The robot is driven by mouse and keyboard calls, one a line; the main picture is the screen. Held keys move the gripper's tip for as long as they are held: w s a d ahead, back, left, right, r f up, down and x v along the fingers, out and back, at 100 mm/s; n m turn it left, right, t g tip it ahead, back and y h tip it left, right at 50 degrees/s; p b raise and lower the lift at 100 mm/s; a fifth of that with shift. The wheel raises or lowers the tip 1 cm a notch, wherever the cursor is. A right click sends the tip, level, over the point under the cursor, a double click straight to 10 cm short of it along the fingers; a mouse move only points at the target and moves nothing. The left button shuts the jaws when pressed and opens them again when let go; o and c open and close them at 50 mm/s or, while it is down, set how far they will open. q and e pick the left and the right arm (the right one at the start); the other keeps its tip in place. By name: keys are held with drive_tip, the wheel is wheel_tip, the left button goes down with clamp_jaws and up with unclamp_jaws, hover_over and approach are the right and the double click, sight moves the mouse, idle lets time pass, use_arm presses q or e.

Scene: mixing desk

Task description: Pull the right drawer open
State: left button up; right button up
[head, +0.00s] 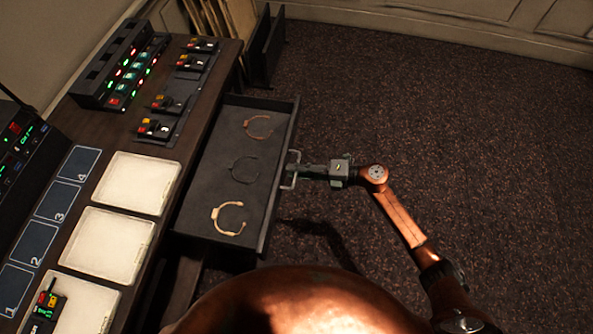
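The right drawer (213,209) stands pulled well out from the desk, and its inside shows. Three headset-like bands lie in it: a reddish one (267,120), a dark one (236,174) and a pale tan one (217,218). A light metal handle (288,183) is on the drawer's front. My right gripper (299,171) is at this handle, with its fingers around or against it. The fingertips are small and partly hidden by the handle, so I cannot tell whether they are closed on it. My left gripper is not in view.
The desk top holds white trays (140,184), numbered blue pads (78,163), a lit console (120,70) and several radios in a dark rack (172,103). A radio (46,304) lies at the near left. Carpeted floor (450,120) on the right is clear.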

drive_tip(key=shift+d, duration=0.2)
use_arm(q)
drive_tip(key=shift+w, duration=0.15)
use_arm(e)
drive_tip(key=v, duration=1.1)
drive_tip(key=shift+d, duration=0.3)
drive_tip(key=shift+r, duration=0.1)
